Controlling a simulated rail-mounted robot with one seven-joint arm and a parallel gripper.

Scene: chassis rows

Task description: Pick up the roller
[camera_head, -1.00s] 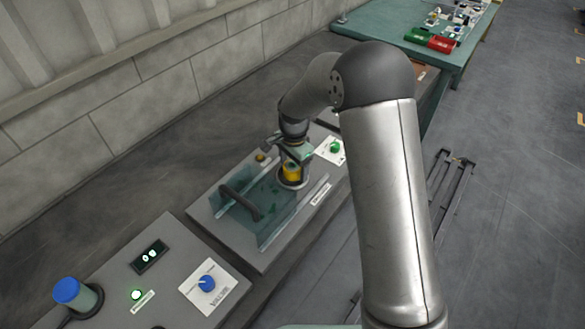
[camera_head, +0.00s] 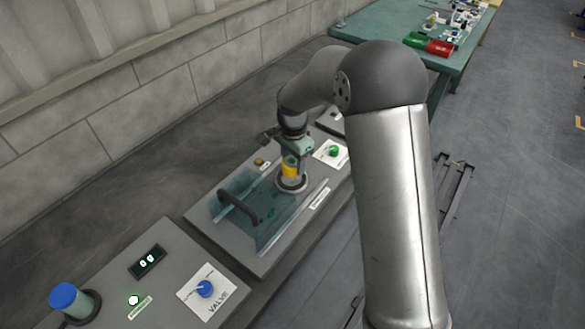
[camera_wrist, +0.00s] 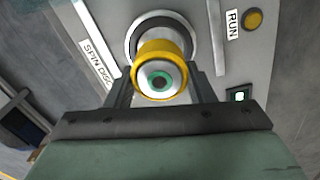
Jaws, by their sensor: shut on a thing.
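The roller (camera_wrist: 160,72) is a yellow-rimmed cylinder with a pale end face and a dark green-ringed centre. In the wrist view it sits between the two fingers of my gripper (camera_wrist: 160,88), which is shut on it. In the head view the yellow roller (camera_head: 290,168) shows under my gripper (camera_head: 292,160), above a round ring-shaped seat (camera_head: 291,184) on the grey panel. The ring also shows behind the roller in the wrist view (camera_wrist: 133,40). The roller's lower end is partly hidden, so I cannot tell whether it is clear of the seat.
A clear cover with a dark handle (camera_head: 240,205) lies left of the seat. A green knob (camera_head: 334,151) is to the right. Another panel with a blue knob (camera_head: 205,289) and a blue-topped cylinder (camera_head: 70,298) is at front left. A green table (camera_head: 380,27) stands at the back.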

